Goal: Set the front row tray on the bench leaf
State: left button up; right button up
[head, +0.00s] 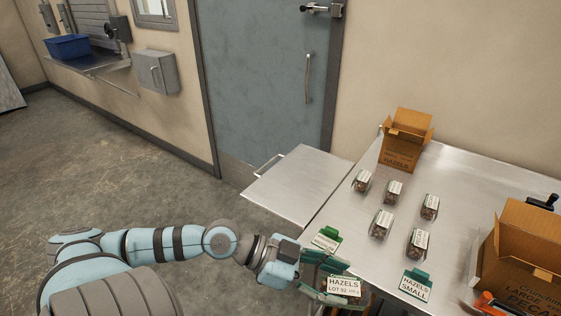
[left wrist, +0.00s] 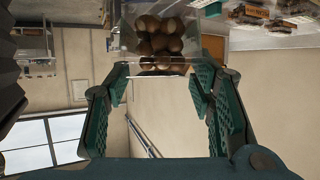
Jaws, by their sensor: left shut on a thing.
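My left gripper (head: 322,272) is at the bench's near edge, in front of a green label holder. It is shut on a clear clamshell tray (head: 343,287) with a white label reading HAZELS LOT 92. In the left wrist view the tray (left wrist: 160,62) shows round brown nuts through its clear wall, between the green finger pads. The bench leaf (head: 298,180) is a bare steel flap at the bench's left side, up and to the left of the held tray. Several other trays stand on the bench, such as one at the front right (head: 418,242). My right gripper is not in view.
The steel bench (head: 460,180) bears a small open carton (head: 402,145) at the back and a larger pecan carton (head: 525,255) at right. Green card holders stand near the front, one reading HAZELS SMALL (head: 416,285). A blue-grey door (head: 262,80) is behind the leaf.

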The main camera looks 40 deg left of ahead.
aim_at(284, 195)
jog(key=u, duration=2.75)
jog(key=i, duration=3.3)
jog(key=z, duration=5.45)
